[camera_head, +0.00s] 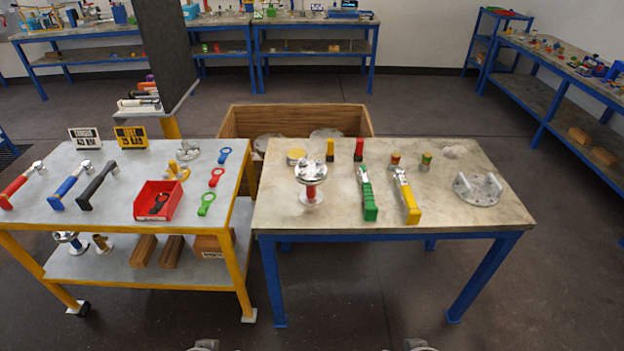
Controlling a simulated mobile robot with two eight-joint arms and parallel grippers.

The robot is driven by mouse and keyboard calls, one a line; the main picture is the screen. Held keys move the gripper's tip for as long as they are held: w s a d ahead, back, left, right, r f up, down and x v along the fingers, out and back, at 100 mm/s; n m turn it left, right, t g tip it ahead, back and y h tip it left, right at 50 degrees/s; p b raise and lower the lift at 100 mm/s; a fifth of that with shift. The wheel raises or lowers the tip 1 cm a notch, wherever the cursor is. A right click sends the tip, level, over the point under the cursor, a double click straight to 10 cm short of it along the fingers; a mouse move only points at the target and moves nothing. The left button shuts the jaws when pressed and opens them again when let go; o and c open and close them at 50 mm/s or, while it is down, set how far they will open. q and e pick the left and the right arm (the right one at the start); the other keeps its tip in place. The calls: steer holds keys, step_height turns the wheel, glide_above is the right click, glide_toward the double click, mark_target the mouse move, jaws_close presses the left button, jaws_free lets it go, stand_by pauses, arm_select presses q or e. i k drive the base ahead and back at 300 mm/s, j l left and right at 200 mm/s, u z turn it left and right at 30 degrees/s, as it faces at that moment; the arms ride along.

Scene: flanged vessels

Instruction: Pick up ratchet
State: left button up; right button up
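I cannot tell for sure which tool is the ratchet. Three tools with metal heads lie side by side on the left yellow-framed cart: one with a red handle (17,187), one blue (71,188) and one black (97,187). On the blue-framed table lie a green-handled tool (369,200) and a yellow-handled tool (409,200), each with a metal head pointing away from me. Nothing touches these tools. Only small grey parts, probably of my arms, show at the bottom edge; neither gripper can be made out.
The cart (110,224) also bears a red bin (158,201) and several ring spanners (206,204). On the table (290,222) stand a flanged vessel (312,184) and a round metal flange (477,189). A wooden crate (297,115) stands behind. The table's front edge is clear.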

mark_target(372, 212)
steer(key=i+l, duration=0.15)
steer(key=i, duration=0.55)
steer(key=i+l, duration=0.2)
steer(key=i, duration=0.55)
steer(key=l+z, duration=0.05)
